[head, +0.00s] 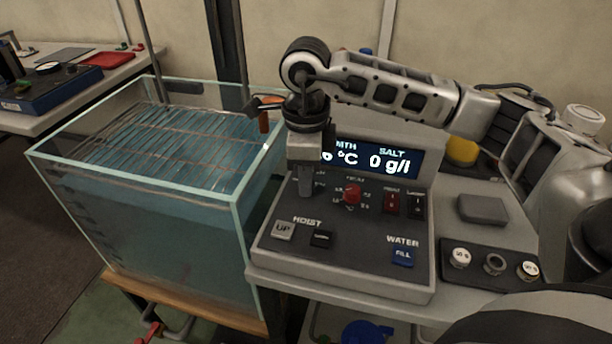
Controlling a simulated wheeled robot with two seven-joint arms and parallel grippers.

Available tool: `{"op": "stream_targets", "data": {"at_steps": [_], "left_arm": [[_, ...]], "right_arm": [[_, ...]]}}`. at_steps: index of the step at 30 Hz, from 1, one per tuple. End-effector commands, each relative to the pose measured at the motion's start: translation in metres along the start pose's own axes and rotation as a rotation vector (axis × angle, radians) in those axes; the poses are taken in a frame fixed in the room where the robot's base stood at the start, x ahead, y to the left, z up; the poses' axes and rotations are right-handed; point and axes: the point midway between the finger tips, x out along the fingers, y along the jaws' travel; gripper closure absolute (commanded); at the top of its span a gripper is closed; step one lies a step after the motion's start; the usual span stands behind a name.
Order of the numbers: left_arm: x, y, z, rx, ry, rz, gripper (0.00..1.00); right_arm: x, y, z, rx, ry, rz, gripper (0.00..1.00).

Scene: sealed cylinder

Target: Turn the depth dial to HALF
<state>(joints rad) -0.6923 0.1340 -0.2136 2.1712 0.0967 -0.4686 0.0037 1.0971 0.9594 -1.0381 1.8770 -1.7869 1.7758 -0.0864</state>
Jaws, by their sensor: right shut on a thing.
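The grey control panel (345,260) stands at the right of the water tank. My right gripper (306,188) points down at the panel's upper left and is shut on a knob there, taken to be the depth dial. The dial, its pointer and most of its markings are hidden behind the fingers. A red knob (352,194) with small marks around it sits just right of the gripper. The lit display (390,162) reads SALT 0 g/l and a °C value; its left part is covered by my gripper. My left gripper is not in view.
The glass tank (145,215) holds water and a wire rack (185,140). A holder with white-capped vials (460,258) lies at right.

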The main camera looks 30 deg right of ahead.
Motion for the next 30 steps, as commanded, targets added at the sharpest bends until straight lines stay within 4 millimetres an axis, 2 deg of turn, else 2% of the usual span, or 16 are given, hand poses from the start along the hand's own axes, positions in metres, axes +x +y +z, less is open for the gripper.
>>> {"op": "stream_targets", "data": {"at_steps": [13, 14, 15, 16, 25, 30], "left_arm": [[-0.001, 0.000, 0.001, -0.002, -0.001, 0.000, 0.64], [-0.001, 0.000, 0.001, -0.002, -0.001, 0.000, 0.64], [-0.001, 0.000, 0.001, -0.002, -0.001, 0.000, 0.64], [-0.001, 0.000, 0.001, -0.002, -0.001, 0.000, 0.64], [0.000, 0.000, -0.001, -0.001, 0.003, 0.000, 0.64], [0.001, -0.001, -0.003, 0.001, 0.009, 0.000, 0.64]], "right_arm": [[-0.002, -0.001, 0.000, -0.010, -0.003, -0.004, 0.98], [-0.002, -0.001, 0.000, -0.010, -0.003, -0.004, 0.67], [-0.002, -0.001, 0.000, -0.010, -0.003, -0.004, 0.56], [-0.002, -0.001, 0.000, -0.010, -0.003, -0.004, 0.53], [-0.003, -0.001, 0.000, -0.009, -0.002, -0.002, 0.53], [-0.021, -0.001, 0.001, -0.008, -0.005, -0.004, 0.53]]}}
